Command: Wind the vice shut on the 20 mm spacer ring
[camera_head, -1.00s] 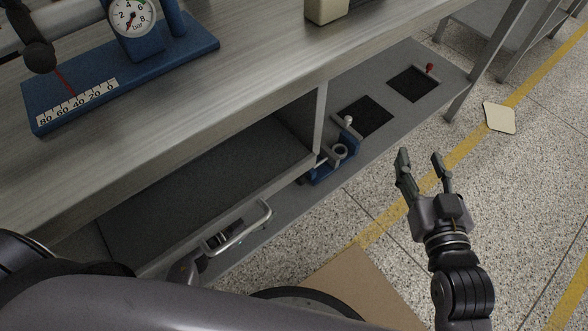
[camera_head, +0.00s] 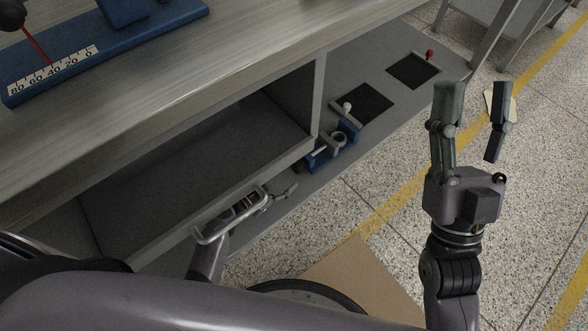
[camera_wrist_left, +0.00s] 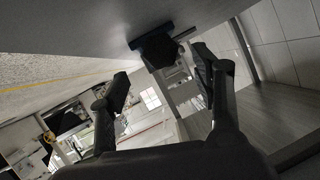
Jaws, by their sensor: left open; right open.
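The blue vice (camera_head: 322,157) sits on the low grey shelf in the head view, beside the shelf's upright panel. A grey spacer ring (camera_head: 340,138) shows at its jaws; I cannot tell whether they touch it. My left gripper (camera_head: 283,192) is just left of and nearer than the vice, apart from it, open and empty. In the left wrist view its fingers (camera_wrist_left: 162,82) are spread, with a dark, partly blue object (camera_wrist_left: 155,48) beyond them, probably the vice. My right gripper (camera_head: 474,115) is open and empty over the floor, to the right of the vice.
Two black square patches (camera_head: 364,103) lie on the shelf beyond the vice, with a white knob (camera_head: 347,106) and a red knob (camera_head: 429,54) near them. The workbench top (camera_head: 200,85) overhangs at left, bearing a blue gauge base (camera_head: 105,50). Open floor lies at right.

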